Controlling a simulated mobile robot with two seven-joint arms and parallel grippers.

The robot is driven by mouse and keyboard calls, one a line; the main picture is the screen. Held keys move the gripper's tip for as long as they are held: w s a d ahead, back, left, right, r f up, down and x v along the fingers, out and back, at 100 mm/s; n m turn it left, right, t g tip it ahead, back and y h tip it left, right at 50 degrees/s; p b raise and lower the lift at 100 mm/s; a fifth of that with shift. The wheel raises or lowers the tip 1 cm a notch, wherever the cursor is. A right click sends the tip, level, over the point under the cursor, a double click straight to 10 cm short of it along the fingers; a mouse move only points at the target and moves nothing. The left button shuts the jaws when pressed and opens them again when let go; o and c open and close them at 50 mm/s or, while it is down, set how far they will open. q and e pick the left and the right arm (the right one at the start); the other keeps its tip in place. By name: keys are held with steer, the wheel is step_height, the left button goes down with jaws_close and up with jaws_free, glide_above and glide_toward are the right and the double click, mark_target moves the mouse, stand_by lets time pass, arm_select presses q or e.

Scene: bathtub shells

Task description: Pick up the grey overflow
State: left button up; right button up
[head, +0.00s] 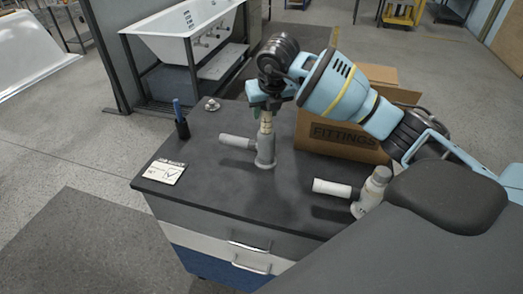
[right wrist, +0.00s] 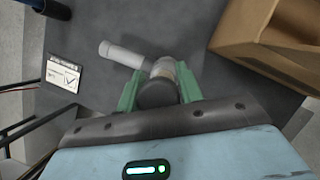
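The grey overflow (head: 264,150) is a grey pipe piece with an upright body and a side pipe to the left. It stands upright on the dark worktop (head: 215,185). My right gripper (head: 265,104) comes down from above onto its upper end. In the right wrist view its green fingers (right wrist: 159,88) lie close on both sides of the overflow's dark round top (right wrist: 158,94), with no clear gap, and look shut on it. The side pipe (right wrist: 120,54) points up and left there. A second, whiter pipe piece (head: 371,192) stands at the worktop's right. My left gripper is not in view.
A pen cup (head: 182,129), a note card (head: 164,171) and a small metal part (head: 212,105) lie left. The worktop's front middle is clear.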

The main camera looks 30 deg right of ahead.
jaws_close()
steer(key=shift+r, duration=0.1)
